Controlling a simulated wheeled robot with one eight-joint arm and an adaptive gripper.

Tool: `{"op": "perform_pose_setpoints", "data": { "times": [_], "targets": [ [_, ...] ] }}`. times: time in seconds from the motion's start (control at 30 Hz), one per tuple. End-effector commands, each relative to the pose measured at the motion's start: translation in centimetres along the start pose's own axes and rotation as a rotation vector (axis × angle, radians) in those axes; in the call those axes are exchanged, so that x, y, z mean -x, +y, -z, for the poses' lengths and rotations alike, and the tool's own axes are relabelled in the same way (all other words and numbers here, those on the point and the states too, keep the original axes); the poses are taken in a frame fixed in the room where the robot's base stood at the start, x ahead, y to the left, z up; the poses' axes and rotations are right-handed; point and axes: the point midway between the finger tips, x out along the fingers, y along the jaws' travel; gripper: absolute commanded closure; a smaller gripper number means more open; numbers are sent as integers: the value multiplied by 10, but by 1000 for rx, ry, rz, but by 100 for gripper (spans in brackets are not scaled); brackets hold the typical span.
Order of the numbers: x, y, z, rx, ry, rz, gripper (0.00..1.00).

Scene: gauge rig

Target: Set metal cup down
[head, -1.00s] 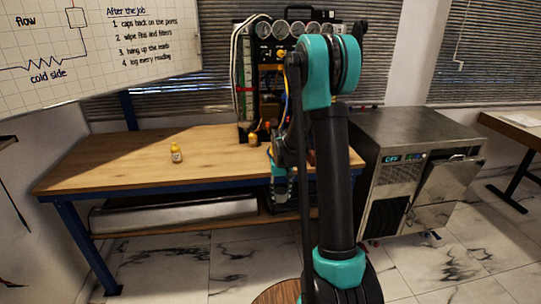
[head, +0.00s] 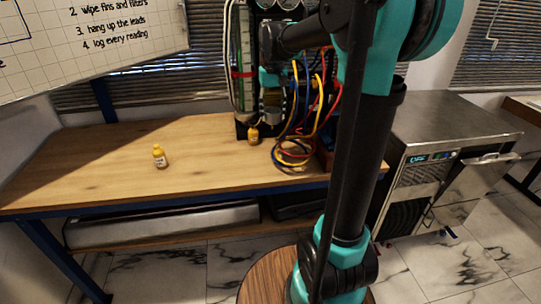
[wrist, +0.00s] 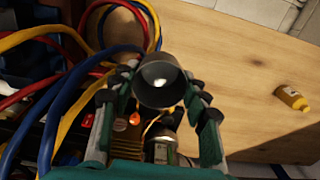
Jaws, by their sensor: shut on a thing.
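The metal cup (wrist: 160,84) is a small grey cup with its open rim facing the wrist camera. My gripper (wrist: 163,92) is shut on it, with a finger on each side. In the head view my gripper (head: 272,78) is in front of the gauge rig, above the back of the wooden table (head: 110,158). The wrist view shows bare wood (wrist: 245,70) to the right of the cup. I cannot tell the height of the cup's base above the wood.
Red, blue and yellow hoses (head: 300,130) loop down right of the gripper, and lie close left of the cup in the wrist view. The table's left side is largely clear.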

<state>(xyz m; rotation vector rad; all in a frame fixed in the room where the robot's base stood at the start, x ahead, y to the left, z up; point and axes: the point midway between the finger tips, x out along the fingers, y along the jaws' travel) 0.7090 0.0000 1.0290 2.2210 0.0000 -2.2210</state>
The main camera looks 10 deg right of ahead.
Motion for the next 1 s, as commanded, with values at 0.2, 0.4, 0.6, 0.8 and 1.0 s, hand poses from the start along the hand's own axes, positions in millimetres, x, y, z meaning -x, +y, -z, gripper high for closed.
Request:
{"op": "perform_pose_setpoints", "data": {
  "times": [0.2, 0.4, 0.6, 0.8, 1.0],
  "targets": [
    [-52, 0, 0, 0, 0, 0, 84],
    [-101, 0, 1, 0, 0, 0, 84],
    [-138, 0, 1, 0, 0, 0, 84],
    [-153, 0, 1, 0, 0, 0, 84],
    [-180, 0, 1, 0, 0, 0, 84]
  ]
}}
